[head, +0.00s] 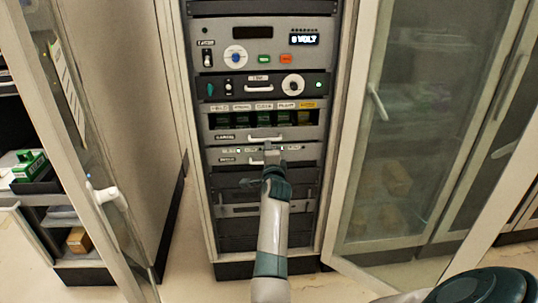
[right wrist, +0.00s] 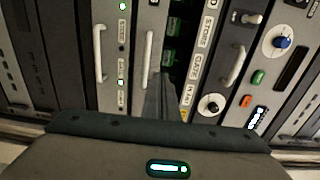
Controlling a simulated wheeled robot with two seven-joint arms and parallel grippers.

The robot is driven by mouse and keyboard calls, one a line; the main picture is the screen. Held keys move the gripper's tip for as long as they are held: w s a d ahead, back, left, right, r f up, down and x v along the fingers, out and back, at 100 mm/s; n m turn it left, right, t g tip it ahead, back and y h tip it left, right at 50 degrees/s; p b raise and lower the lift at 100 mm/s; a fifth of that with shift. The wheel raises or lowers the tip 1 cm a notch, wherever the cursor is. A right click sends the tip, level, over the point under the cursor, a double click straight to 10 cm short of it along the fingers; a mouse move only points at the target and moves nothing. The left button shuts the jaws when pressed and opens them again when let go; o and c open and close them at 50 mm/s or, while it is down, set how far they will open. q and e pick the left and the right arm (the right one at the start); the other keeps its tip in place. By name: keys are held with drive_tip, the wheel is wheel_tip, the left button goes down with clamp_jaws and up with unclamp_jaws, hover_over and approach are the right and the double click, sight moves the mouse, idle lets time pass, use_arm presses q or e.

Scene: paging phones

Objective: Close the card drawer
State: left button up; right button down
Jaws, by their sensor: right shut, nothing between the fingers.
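The card drawer (head: 240,137) is in the middle of the rack, with a pale bar handle on its grey front. Several green cards show in a dark gap above that front, under a strip of labels, so the drawer looks pulled out. In the right wrist view its front (right wrist: 146,30) and the cards (right wrist: 170,50) appear turned sideways. My right gripper (head: 271,150) is shut and empty, in front of the rack just below the drawer's handle. Its fingers (right wrist: 163,95) overlap the drawer front in the wrist view; I cannot tell whether they touch. My left gripper is out of view.
A panel with another bar handle (head: 230,160) lies just below the drawer. A knob panel (head: 262,86) and a display panel (head: 262,42) are above. Glass doors stand open at left (head: 105,195) and right (head: 375,100). A shelf with boxes (head: 30,168) is far left.

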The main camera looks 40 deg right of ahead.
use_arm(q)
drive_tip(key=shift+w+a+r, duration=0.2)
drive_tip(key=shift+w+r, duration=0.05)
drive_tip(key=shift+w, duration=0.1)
use_arm(e)
drive_tip(key=v, duration=0.3)
drive_tip(key=shift+a+f, duration=0.1)
drive_tip(key=shift+f, duration=0.05)
